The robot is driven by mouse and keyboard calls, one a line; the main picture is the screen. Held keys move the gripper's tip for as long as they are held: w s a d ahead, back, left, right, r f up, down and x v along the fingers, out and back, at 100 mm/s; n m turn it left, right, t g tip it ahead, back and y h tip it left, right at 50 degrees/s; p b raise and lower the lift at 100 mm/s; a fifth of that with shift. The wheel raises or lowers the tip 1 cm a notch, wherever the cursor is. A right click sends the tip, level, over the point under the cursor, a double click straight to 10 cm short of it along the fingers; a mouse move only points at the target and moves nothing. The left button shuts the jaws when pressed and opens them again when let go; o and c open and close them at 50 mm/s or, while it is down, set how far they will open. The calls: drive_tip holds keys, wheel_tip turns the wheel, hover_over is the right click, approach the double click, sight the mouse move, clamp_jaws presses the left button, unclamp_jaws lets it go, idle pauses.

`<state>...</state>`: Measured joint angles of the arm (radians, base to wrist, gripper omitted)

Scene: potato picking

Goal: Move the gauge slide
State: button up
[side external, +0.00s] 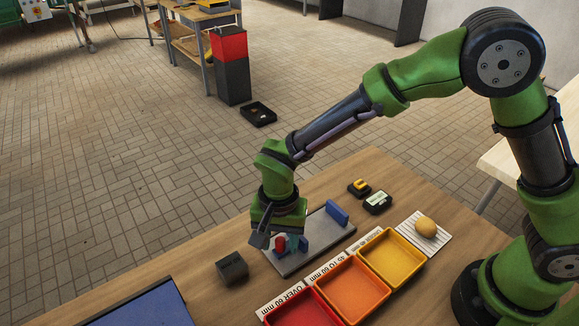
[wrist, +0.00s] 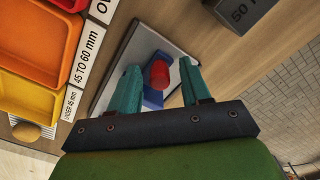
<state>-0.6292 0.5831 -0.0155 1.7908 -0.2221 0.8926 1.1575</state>
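The gauge is a grey plate (side external: 318,240) on the table with an upright blue block (side external: 338,212) near its far right end. The slide near its other end is a blue piece (side external: 303,243) with a red knob (side external: 280,243). In the wrist view the red knob (wrist: 159,73) shows between my two teal fingers, with blue parts around it and the plate (wrist: 113,72) beneath. My gripper (wrist: 160,67) is open, with a gap visible on both sides of the knob. It also shows low over the slide in the side view (side external: 275,241), partly covering it.
Red (side external: 302,308), orange (side external: 352,288) and yellow (side external: 393,258) trays stand in a row with size labels. A potato (side external: 426,227) lies on a striped pad (side external: 437,241). A dark block (side external: 232,266) stands left of the gauge. Two small dark devices (side external: 377,202) (side external: 359,187) sit behind. A blue panel (side external: 150,308) lies front left.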

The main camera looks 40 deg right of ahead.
sight(279, 239)
wheel_tip(279, 239, up, 17)
idle(0.7)
drive_tip(key=shift+f, duration=0.1)
drive_tip(key=s+d+r+n+t, duration=0.1)
drive_tip(key=s+d+t, duration=0.1)
drive_tip(key=d, duration=0.5)
drive_tip(key=s+d+r+n+t+y, duration=0.1)
drive_tip(key=s+d+r+n+t, duration=0.1)
drive_tip(key=s+d, duration=0.3)
drive_tip(key=s+d+r+n+t+y, duration=0.1)
drive_tip(key=s+d+r+n+t, duration=0.1)
drive_tip(key=d, duration=0.7)
drive_tip(key=shift+s+d+t, duration=0.35)
drive_tip(key=shift+s+t, duration=0.25)
drive_tip(key=shift+s, duration=0.6)
